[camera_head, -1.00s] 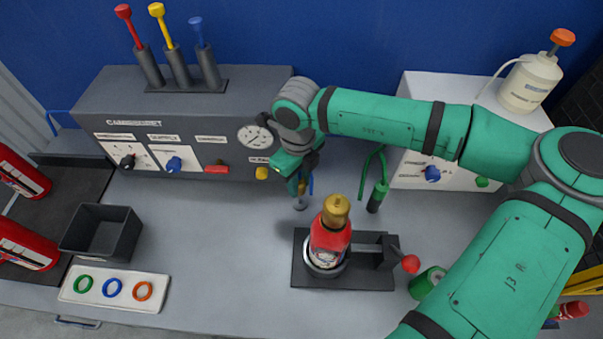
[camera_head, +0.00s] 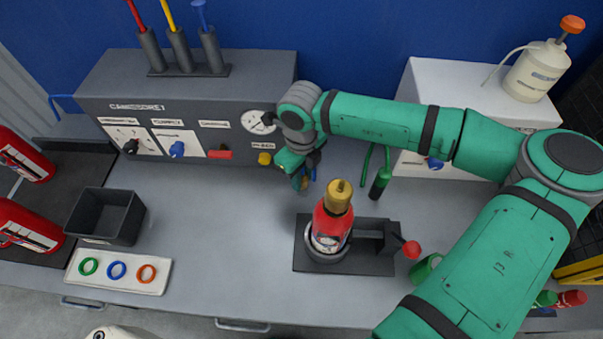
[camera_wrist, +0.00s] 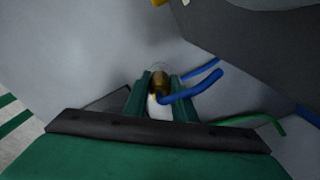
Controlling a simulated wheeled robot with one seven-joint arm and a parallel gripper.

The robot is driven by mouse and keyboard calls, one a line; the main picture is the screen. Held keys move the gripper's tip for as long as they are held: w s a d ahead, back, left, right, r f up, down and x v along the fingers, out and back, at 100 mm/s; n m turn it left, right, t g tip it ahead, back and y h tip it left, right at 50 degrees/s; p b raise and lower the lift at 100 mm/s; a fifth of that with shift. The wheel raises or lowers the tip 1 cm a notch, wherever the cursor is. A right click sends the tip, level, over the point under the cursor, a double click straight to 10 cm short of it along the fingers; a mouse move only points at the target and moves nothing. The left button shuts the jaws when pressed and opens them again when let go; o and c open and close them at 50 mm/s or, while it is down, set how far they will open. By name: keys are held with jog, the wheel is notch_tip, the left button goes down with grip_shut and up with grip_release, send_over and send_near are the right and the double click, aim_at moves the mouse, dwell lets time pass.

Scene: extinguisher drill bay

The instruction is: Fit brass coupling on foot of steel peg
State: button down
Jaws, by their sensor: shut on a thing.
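My gripper (camera_head: 299,181) points down over the bench between the grey panel and the red extinguisher. In the wrist view its green fingers (camera_wrist: 158,98) are shut on the brass coupling (camera_wrist: 161,82). A pale round end, perhaps the steel peg, shows just beyond the brass; I cannot tell whether they touch. In the head view the fingers hide most of the coupling, and I cannot make out the peg there.
A red extinguisher (camera_head: 331,226) with a brass top stands in a dark holder (camera_head: 374,262) in front of my gripper. The grey panel (camera_head: 190,110) is close behind. A black bin (camera_head: 104,217) and a white ring tray (camera_head: 118,273) are left. The bench between is clear.

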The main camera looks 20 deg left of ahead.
jog(key=shift+f, duration=0.9)
jog(key=shift+f, duration=0.1)
jog(key=c, duration=1.4)
grip_release()
notch_tip(320, 180, up, 11)
jog(key=shift+f, duration=0.1)
